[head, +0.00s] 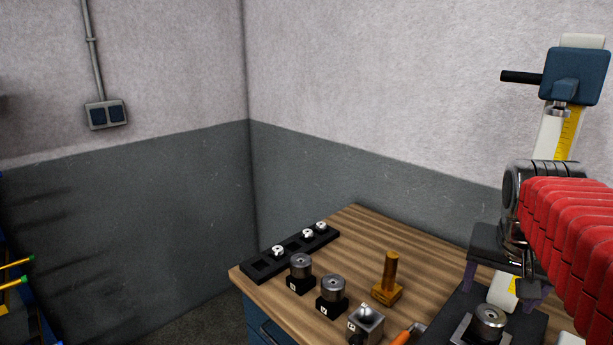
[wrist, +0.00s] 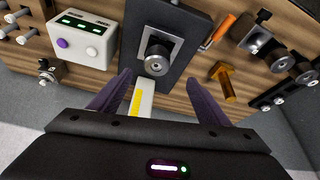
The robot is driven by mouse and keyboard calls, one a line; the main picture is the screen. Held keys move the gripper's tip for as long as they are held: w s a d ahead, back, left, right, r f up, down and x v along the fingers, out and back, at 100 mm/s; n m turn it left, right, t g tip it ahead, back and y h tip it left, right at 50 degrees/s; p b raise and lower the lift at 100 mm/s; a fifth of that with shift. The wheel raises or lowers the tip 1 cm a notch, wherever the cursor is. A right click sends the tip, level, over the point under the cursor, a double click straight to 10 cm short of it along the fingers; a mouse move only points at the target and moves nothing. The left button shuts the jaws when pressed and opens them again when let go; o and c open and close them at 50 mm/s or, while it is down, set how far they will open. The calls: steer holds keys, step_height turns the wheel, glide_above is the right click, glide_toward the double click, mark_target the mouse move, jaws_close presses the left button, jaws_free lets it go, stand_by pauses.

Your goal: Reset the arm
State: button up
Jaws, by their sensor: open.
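My gripper (head: 501,284) is open, with its purple fingers pointing down over the right part of the wooden bench. In the wrist view my gripper (wrist: 157,76) has its two purple fingers spread wide with nothing held between them. A white post with a yellow scale (wrist: 136,104) shows between the fingers in that view. A steel cylinder (wrist: 157,58) sits on a dark base plate (wrist: 181,30) just beyond the fingertips. My red-sleeved arm comes in from the right in the head view and hides part of the bench.
The wooden bench (head: 350,228) stands in the wall corner. It carries a black rack (head: 262,265), steel parts on black blocks (head: 300,268), a brass post (head: 390,275) and an orange-handled tool (head: 403,335). A white box with displays (wrist: 82,38) stands left in the wrist view.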

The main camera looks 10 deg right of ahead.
steer(key=s+a+f+n+y, duration=0.1)
steer(key=s+a+f+n, duration=0.1)
steer(key=a, duration=0.5)
steer(key=s+a+f+n+t+y, duration=0.1)
steer(key=s+a+f+n, duration=0.1)
steer(key=a, duration=0.6)
steer(key=s+a+f+n+t+y, duration=0.1)
steer(key=a+f+n, duration=0.3)
steer(key=a, duration=0.4)
steer(key=shift+s+f, duration=0.15)
steer(key=shift+s, duration=0.6)
steer(key=shift+d, duration=0.1)
steer(key=shift+c, duration=0.3)
